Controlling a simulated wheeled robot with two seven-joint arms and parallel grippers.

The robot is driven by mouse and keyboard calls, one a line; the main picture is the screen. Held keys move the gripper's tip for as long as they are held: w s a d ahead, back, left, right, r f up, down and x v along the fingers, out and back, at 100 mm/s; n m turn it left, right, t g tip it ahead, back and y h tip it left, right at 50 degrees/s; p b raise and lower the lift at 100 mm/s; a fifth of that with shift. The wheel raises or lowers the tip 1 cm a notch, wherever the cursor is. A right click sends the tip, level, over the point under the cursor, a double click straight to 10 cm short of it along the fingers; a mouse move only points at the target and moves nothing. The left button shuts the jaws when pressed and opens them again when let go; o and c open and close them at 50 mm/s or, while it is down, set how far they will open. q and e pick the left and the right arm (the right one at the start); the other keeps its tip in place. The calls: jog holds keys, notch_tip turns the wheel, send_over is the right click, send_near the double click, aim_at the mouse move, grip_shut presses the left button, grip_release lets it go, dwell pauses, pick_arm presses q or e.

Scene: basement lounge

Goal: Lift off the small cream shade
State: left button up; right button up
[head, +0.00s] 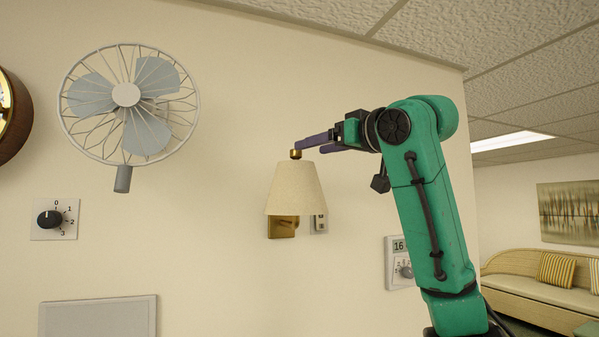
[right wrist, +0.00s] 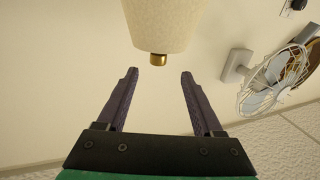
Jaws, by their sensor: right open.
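The small cream shade (head: 295,190) sits on a brass wall lamp, with a brass knob (head: 295,153) on its top. The brass wall plate (head: 282,228) shows below the shade. My right gripper (head: 313,145) is open at the height of the knob, just right of it in the head view. In the right wrist view the shade (right wrist: 165,22) hangs upside down, and its knob (right wrist: 158,59) lies beyond and between the two open fingertips (right wrist: 158,73). Nothing is between the fingers. My left gripper is not in view.
A wall fan (head: 127,105) and a dial switch (head: 55,219) are on the wall at the left. A small switch plate (head: 320,222) is just behind the lamp, and a thermostat (head: 400,262) is near my right arm.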

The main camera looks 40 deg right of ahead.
aim_at(300, 155)
jog(key=w+p, duration=0.1)
jog(key=w, duration=0.2)
jog(key=w+p, duration=0.1)
jog(key=w, duration=0.1)
jog(key=w+p, duration=0.1)
jog(key=w, duration=0.2)
jog(key=shift+w+d+f, duration=0.25)
jog(key=shift+w+d, duration=0.05)
jog(key=shift+s, duration=0.4)
jog(key=c, duration=1)
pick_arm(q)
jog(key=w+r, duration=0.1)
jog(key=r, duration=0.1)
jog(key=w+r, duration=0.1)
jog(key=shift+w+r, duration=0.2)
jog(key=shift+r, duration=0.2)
pick_arm(e)
jog(key=shift+w, duration=0.15)
grip_shut()
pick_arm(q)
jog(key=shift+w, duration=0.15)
pick_arm(e)
jog(key=shift+f, duration=0.1)
